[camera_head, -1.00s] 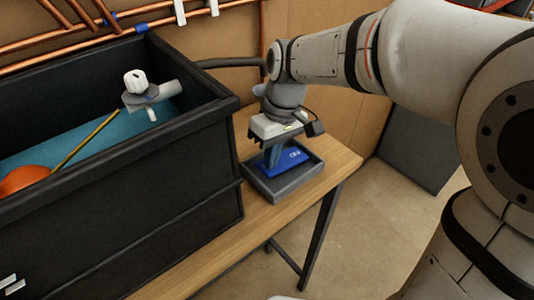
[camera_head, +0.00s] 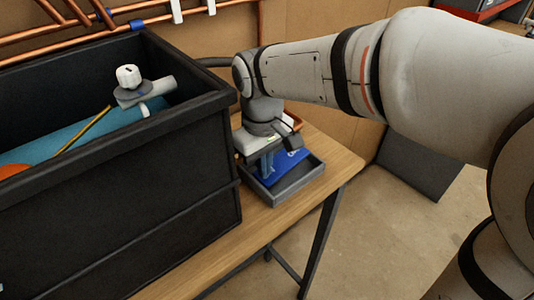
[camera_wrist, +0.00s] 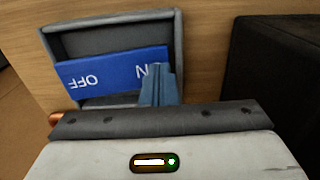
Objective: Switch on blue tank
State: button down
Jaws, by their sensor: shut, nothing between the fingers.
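A blue rocker switch (camera_head: 290,162) sits in a grey open housing (camera_head: 289,188) on the wooden bench beside the black tank. In the wrist view the blue rocker (camera_wrist: 88,74) reads OFF at its left and ON, partly hidden, at its right. My gripper (camera_head: 267,172) is shut and empty, pointing down inside the housing. In the wrist view its fingertips (camera_wrist: 157,75) overlap the ON end and cover part of the lettering. Whether they touch or press the rocker I cannot tell. The black tank (camera_head: 120,205) holds blue water (camera_head: 75,137).
A white-knobbed valve (camera_head: 130,78) and an orange float (camera_head: 12,171) are in the tank. The tank wall stands close to my gripper's left. Copper pipes (camera_head: 65,30) run along the back wall. The bench (camera_head: 330,150) is clear right of the housing.

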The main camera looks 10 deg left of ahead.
notch_tip(320, 180, up, 7)
jog(key=shift+s, duration=0.15)
dwell(0.5)
jog(key=s+d+f+m+t, duration=0.1)
jog(key=s+d+f+m, duration=0.1)
jog(key=d, duration=0.5)
jog(key=s+d+f+m+t, duration=0.1)
jog(key=d+f+m, duration=0.3)
jog(key=d, duration=0.4)
jog(key=s+d+f+m+t, duration=0.1)
jog(key=s+d+f+m, duration=0.2)
jog(key=d, duration=0.5)
jog(key=shift+s+d+m, duration=0.25)
jog(key=shift+s+m, duration=0.05)
jog(key=shift+m, duration=0.2)
jog(key=shift+a, duration=0.1)
